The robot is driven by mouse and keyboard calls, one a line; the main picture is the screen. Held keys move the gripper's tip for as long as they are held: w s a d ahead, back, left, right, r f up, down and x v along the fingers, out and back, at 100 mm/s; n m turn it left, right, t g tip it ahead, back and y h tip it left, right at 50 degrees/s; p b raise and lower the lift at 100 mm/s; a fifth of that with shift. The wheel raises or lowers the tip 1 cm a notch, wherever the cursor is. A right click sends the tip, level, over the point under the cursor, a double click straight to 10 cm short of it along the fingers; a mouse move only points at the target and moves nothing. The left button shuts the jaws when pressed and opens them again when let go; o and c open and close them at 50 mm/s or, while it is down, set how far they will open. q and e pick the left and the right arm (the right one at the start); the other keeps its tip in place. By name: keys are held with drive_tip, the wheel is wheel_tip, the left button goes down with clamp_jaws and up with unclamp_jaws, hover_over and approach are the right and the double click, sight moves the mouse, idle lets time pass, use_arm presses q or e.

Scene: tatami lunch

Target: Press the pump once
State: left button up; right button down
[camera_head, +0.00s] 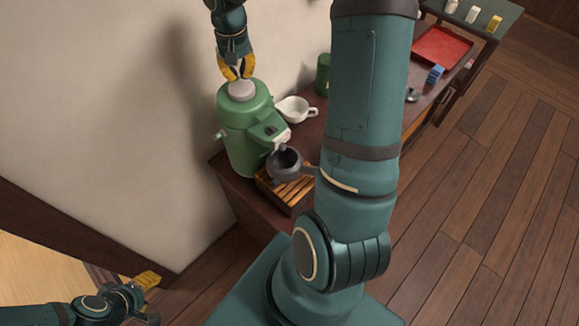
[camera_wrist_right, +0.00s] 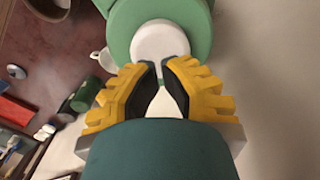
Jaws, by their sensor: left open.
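A green pump pot (camera_head: 243,128) stands at the wall end of the wooden counter. Its round white pump knob (camera_head: 241,91) is on top. My right gripper (camera_head: 239,78) points down at the knob, its yellow fingertips just over it; I cannot tell whether they touch. In the right wrist view the knob (camera_wrist_right: 160,42) lies just beyond the fingertips, which are close together with a narrow gap. A dark grey pot with a handle (camera_head: 284,164) sits under the spout on a slatted wooden tray (camera_head: 298,199). My left gripper (camera_head: 150,279) is open and empty, low at the left.
A white cup (camera_head: 293,109) and a green canister (camera_head: 323,73) stand behind the pump pot. A red tray (camera_head: 443,47) and a blue box (camera_head: 434,75) lie further along the counter. The wall is close beside the pump pot. My arm hides the counter's middle.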

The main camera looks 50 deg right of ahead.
sight(241, 86)
drive_tip(key=shift+f, duration=0.15)
drive_tip(key=shift+f+b, duration=1.8)
drive_tip(key=shift+f, duration=0.7)
drive_tip(key=shift+r, duration=0.1)
drive_tip(key=shift+r+p, duration=1.9)
drive_tip(key=shift+r, duration=0.65)
drive_tip(key=shift+r, duration=0.1)
wheel_tip(241, 86, up, 6)
drive_tip(key=p, duration=0.4)
